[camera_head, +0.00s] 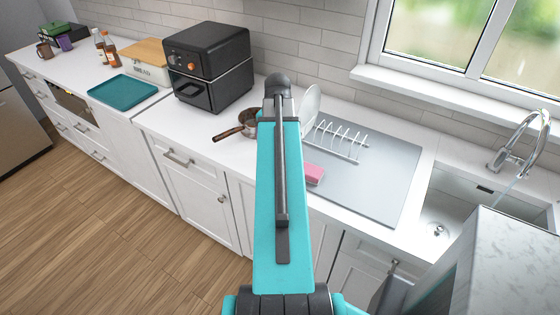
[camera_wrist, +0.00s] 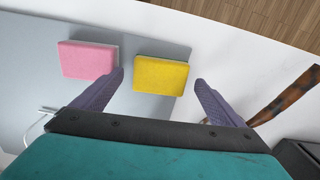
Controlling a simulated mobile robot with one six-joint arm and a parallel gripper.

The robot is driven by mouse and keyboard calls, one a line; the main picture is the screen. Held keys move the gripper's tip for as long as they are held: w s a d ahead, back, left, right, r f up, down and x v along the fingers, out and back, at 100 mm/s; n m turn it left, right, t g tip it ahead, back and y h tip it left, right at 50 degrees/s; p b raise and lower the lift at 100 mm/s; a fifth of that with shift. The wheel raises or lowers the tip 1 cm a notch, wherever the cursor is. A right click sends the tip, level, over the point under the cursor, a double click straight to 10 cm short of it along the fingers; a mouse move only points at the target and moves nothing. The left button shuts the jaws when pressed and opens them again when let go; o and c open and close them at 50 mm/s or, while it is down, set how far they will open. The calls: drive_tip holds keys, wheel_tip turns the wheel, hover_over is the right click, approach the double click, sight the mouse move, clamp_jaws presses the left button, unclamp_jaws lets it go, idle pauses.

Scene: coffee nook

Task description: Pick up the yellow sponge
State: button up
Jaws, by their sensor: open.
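The yellow sponge (camera_wrist: 161,75) shows in the wrist view, lying at the edge of a grey mat. A pink sponge (camera_wrist: 88,60) lies just to its left; it also shows in the head view (camera_head: 314,174). My gripper (camera_wrist: 160,78) is open, with one purple finger on each side of the yellow sponge in the picture. The left finger is close to the gap between the two sponges. I cannot tell how far above the sponge the fingers are. In the head view my arm hides the yellow sponge and the gripper.
A grey mat (camera_head: 385,195) carries a white dish rack (camera_head: 340,140) with a plate (camera_head: 311,103). A pan (camera_head: 250,120) with a brown handle (camera_wrist: 286,94) lies near the gripper's right side. A black air fryer (camera_head: 210,65) stands left; the sink (camera_head: 445,215) is right.

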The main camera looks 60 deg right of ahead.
drive_tip(key=shift+f+b, duration=0.55)
drive_tip(key=shift+f, duration=0.5)
drive_tip(key=shift+c, duration=0.4)
drive_tip(key=c, duration=1)
